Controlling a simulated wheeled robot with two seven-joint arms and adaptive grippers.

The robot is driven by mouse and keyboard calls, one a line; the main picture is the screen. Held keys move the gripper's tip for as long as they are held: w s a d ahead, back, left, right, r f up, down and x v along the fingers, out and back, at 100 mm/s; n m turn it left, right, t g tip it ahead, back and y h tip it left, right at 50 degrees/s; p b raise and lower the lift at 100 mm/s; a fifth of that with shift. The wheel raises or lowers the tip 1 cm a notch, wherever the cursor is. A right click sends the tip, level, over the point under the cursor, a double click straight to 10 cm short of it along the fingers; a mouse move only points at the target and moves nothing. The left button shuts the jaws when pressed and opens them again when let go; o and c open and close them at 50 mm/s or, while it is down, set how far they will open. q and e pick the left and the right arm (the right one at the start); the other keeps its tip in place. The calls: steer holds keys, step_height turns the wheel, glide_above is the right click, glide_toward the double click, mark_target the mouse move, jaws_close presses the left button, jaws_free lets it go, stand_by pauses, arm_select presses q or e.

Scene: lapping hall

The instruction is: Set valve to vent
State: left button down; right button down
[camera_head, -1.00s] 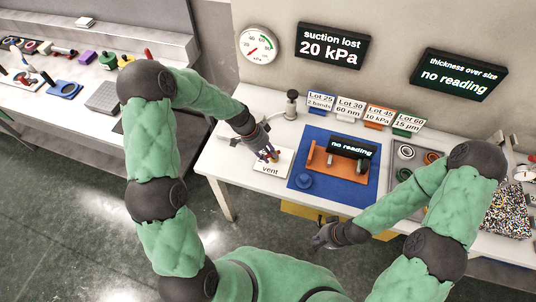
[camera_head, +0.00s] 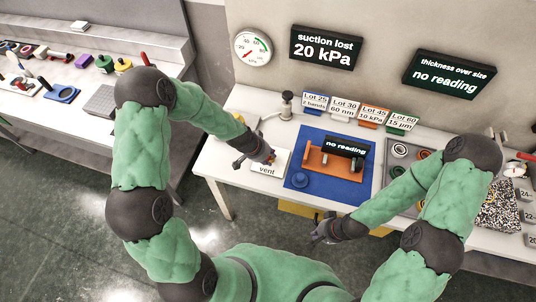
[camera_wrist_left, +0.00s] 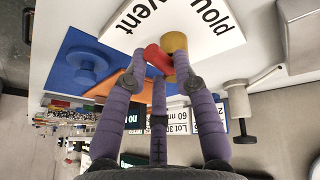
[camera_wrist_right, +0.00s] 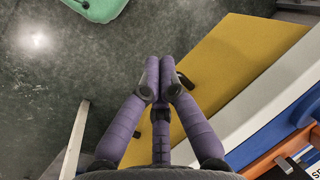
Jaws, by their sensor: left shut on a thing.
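The valve has a red handle (camera_wrist_left: 158,58) and a brass-coloured hub (camera_wrist_left: 173,42), on a white plate (camera_wrist_left: 215,28) printed "vent" and "hold". In the left wrist view the handle sits between my left fingertips, on the "vent" side of the hub. My left gripper (camera_wrist_left: 163,68) is shut on the red handle. In the head view my left gripper (camera_head: 262,158) covers most of the valve above the "vent" label (camera_head: 267,170). My right gripper (camera_wrist_right: 161,65) has its fingertips together with nothing visible between them. It hangs in front of the bench (camera_head: 316,236).
A blue mat (camera_head: 297,190) with an orange fixture (camera_head: 335,165) lies right of the valve. A dark-topped post (camera_head: 287,105) and lot cards stand behind. A yellow surface (camera_wrist_right: 235,75) lies beside my right gripper.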

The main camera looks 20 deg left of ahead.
arm_select(q)
steer(key=shift+w+r+n+t+y+p, duration=0.1)
steer(key=shift+r+n+t+y+p, duration=0.15)
steer(key=shift+n+p, duration=0.7)
steer(key=shift+w+r+n+t+y+p, duration=0.15)
steer(key=shift+n+y+p, duration=0.15)
steer(key=shift+p, duration=1.25)
steer(key=shift+d+f+n+y+p, duration=0.15)
steer(key=shift+f+n+y+p, duration=0.1)
steer(key=shift+n+p, duration=0.85)
steer(key=shift+m+p, duration=0.25)
steer(key=shift+p, duration=0.05)
steer(key=shift+t, duration=0.3)
steer(key=c, duration=1)
jaws_free()
steer(key=shift+c, duration=0.2)
steer(key=shift+s, duration=0.15)
